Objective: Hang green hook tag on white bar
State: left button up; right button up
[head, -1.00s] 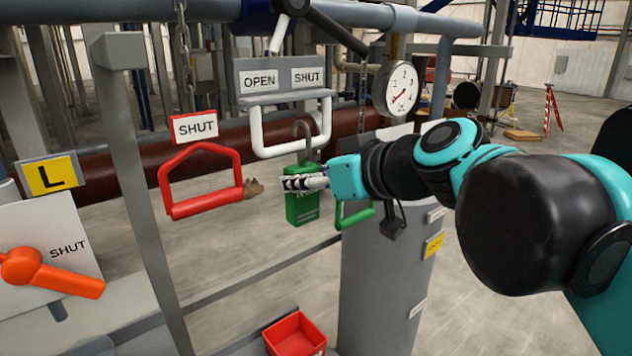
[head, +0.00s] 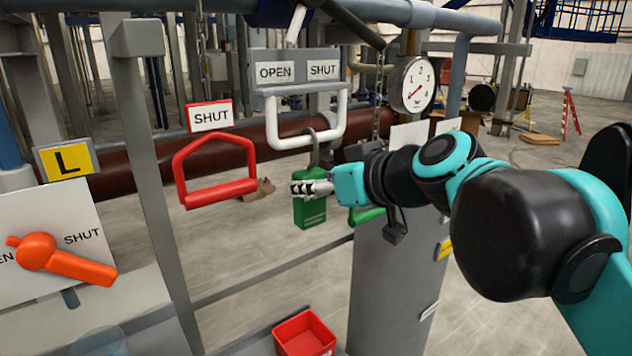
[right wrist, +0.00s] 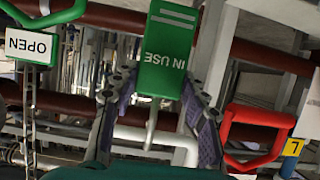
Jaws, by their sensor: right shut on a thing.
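The green tag (head: 310,211) has a grey hook on top and hangs upright in my right gripper (head: 318,187), which is shut on it. In the right wrist view the tag (right wrist: 166,55) appears upside down with "IN USE" lettering, between the fingers. The white bar (head: 288,142) is a U-shaped handle under a grey plate with OPEN and SHUT labels. The hook overlaps the bar's lower run in the head view; whether it passes over the bar or stays in front, I cannot tell. The bar (right wrist: 155,140) crosses behind the hook in the wrist view. My left gripper is out of view.
A red handle (head: 216,192) with a SHUT sign is left of the bar. A pressure gauge (head: 418,84) is to the right. A green handle (head: 368,215) sits behind my wrist. A red bin (head: 304,335) and an orange lever (head: 70,262) are lower.

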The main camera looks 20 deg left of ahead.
jog(key=o, duration=1.3)
jog(key=shift+c, duration=0.2)
jog(key=v, duration=1.2)
jog(key=w+d+f+m+h+b, duration=0.15)
jog(key=d+f+b, duration=0.35)
jog(key=f, duration=0.8)
jog(key=d+f+m+h+b, duration=0.25)
jog(key=f+b, duration=0.35)
jog(key=f, duration=0.7)
jog(key=w+d+f+m+h+b, duration=0.15)
jog(key=d+f+b, duration=0.4)
jog(key=f, duration=0.75)
jog(key=s+d+f+m+h+b, duration=0.2)
jog(key=d+f+b, duration=0.3)
jog(key=f, duration=0.8)
jog(key=s+d+f+m+h+b, duration=0.2)
jog(key=d+f+b, duration=0.3)
jog(key=f, duration=0.8)
jog(key=s+d+f+m+h+b, duration=0.2)
jog(key=s+d+f+b, duration=0.2)
jog(key=f, duration=0.9)
jog(key=d+b, duration=0.1)
jog(key=d, duration=0.1)
jog(key=shift+d+f+b, duration=0.2)
jog(key=shift+d+b, duration=0.1)
jog(key=shift+b, duration=0.05)
